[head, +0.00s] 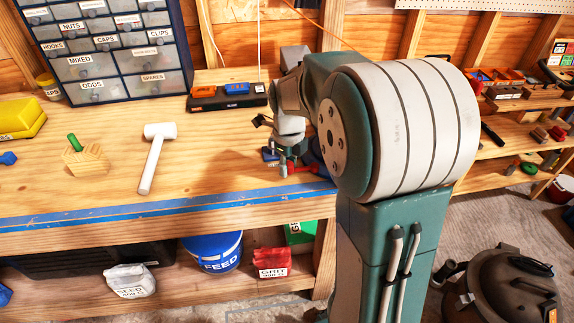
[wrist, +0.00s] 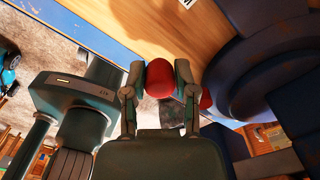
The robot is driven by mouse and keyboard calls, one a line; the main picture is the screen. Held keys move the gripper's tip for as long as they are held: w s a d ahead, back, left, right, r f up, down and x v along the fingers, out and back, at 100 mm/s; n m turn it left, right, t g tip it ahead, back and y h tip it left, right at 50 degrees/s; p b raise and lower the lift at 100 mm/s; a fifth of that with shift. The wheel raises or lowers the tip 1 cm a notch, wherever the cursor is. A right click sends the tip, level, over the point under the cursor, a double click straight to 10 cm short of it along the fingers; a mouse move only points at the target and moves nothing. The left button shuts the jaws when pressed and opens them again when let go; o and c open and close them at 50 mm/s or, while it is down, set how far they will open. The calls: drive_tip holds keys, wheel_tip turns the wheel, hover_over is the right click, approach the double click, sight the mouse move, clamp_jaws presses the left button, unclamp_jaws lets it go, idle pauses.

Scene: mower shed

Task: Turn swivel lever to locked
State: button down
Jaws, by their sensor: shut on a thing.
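A red rounded knob (wrist: 159,78), which looks like the end of the swivel lever, sits between the two fingers of my gripper (wrist: 160,72) in the wrist view. The fingers press it from both sides. A second red part shows just right of the right finger. A large dark blue round body (wrist: 262,75), perhaps a vise base, fills the right of that view. In the head view my gripper (head: 284,168) is low over the bench, beside blue and red parts (head: 307,168) mostly hidden by my arm. The lever's angle and any lock marking cannot be told.
On the bench (head: 215,175) are a white mallet (head: 156,155), a wooden block with a green handle (head: 84,158), a black tray (head: 227,97) and a drawer cabinet (head: 115,45). Blue tape runs along the front edge. The bench left of my gripper is clear up to the mallet.

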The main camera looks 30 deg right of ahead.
sight(288, 163)
drive_tip(key=shift+s+f, duration=0.1)
drive_tip(key=shift+c, duration=2)
unclamp_jaws()
wheel_tip(288, 163, up, 12)
